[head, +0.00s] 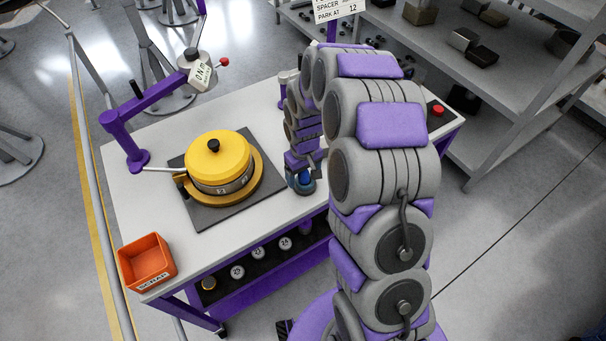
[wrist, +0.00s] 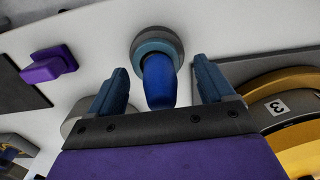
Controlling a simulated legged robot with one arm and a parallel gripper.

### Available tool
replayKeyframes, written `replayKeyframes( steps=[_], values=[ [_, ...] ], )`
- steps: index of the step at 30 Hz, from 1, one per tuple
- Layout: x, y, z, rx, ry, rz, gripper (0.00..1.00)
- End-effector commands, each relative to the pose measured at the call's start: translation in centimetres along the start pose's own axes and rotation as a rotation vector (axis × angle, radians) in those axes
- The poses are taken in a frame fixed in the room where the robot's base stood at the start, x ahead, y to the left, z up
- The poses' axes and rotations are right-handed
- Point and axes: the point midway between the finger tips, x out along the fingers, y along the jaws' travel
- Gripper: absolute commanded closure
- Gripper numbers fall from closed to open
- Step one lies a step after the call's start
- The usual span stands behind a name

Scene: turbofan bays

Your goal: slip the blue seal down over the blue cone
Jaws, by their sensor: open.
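The blue cone (wrist: 159,82) stands out between the fingers of my gripper (wrist: 162,84) in the wrist view. Its wide end sits in a round grey base (wrist: 146,34). A dull blue-grey ring (wrist: 150,48) lies around the cone at that end, against the base; I cannot tell for certain whether it is the blue seal or part of the base. My gripper is open, one finger on each side of the cone, with gaps showing and nothing held. In the head view the blue cone (head: 305,178) shows small at the table's front edge, partly hidden by my wrist.
A yellow-lidded round housing (head: 218,160) sits on a dark mat (head: 200,218) to the left. A purple jointed arm with a dial (head: 200,75) stands behind it. An orange scrap bin (head: 147,262) is at the front left. A shelf below holds several numbered parts (head: 258,252).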

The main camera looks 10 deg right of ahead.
Motion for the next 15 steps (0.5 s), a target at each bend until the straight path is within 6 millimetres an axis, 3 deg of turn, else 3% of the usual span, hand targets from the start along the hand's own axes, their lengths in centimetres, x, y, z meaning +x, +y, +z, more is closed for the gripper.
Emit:
replayKeyframes(
  steps=[15],
  values=[
    [-11.2, 0.0, -0.2, 0.0, 0.005, 0.001, 0.18]
  ],
)
